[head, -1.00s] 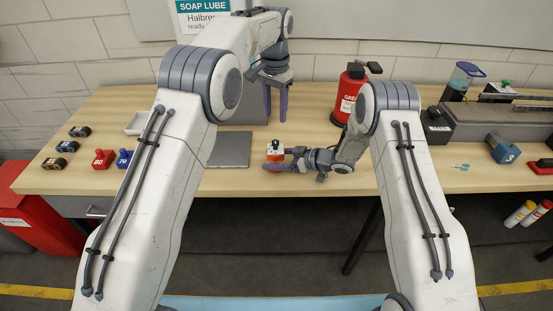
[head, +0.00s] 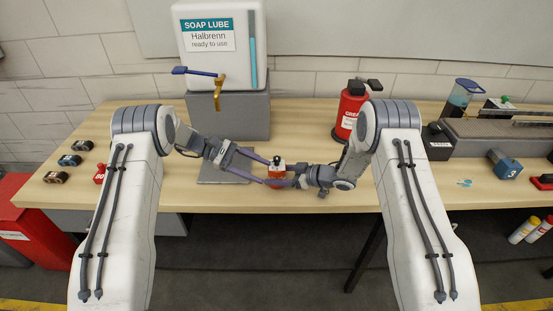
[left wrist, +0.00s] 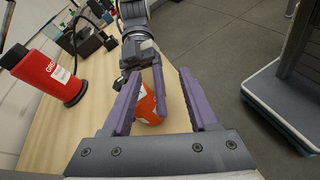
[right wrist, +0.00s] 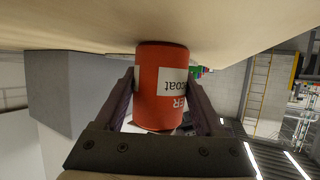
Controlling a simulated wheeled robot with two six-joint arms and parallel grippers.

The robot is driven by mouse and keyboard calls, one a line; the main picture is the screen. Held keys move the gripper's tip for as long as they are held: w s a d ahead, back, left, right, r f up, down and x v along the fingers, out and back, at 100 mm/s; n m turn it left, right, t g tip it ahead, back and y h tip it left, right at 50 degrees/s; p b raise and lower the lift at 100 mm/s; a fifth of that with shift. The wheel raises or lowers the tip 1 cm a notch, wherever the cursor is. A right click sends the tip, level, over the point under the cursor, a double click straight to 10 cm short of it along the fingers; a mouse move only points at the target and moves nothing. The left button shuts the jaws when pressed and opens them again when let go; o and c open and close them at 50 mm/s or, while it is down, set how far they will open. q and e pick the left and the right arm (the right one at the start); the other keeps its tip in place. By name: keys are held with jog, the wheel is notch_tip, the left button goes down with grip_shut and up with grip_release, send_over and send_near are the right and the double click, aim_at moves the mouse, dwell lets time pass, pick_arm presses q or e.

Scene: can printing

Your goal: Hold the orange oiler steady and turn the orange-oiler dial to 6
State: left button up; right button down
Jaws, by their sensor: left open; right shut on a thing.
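The orange oiler (head: 277,172) stands near the table's front edge, with a white upper part and a small dark top. My right gripper (head: 291,175) is shut on its body from the right. In the right wrist view the orange can (right wrist: 160,88) sits between both fingers, with a white label. My left gripper (head: 265,172) is open at the oiler's left, its fingers pointing at it. In the left wrist view the oiler (left wrist: 148,106) shows beyond and between the spread fingers, partly hidden by the left finger. The dial's reading is too small to tell.
A Soap Lube dispenser (head: 222,45) with a gold spout stands behind on a grey block, over a grey plate (head: 222,176). A red grease can (head: 349,112) stands behind my right arm. A blue weight-like block (head: 505,163) lies at right; small dark items (head: 70,160) lie at left.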

aim_at(277, 157)
pick_arm(q)
jog(key=w+a+n+t+h, duration=0.35)
jog(key=a+n+t, duration=0.3)
jog(key=n, duration=0.25)
jog(key=shift+h, duration=0.25)
jog(key=d, duration=0.4)
jog(key=w+d, duration=0.1)
jog(key=d, duration=0.7)
jog(key=shift+w+d+f, duration=0.1)
jog(key=shift+w+f, duration=0.25)
grip_shut()
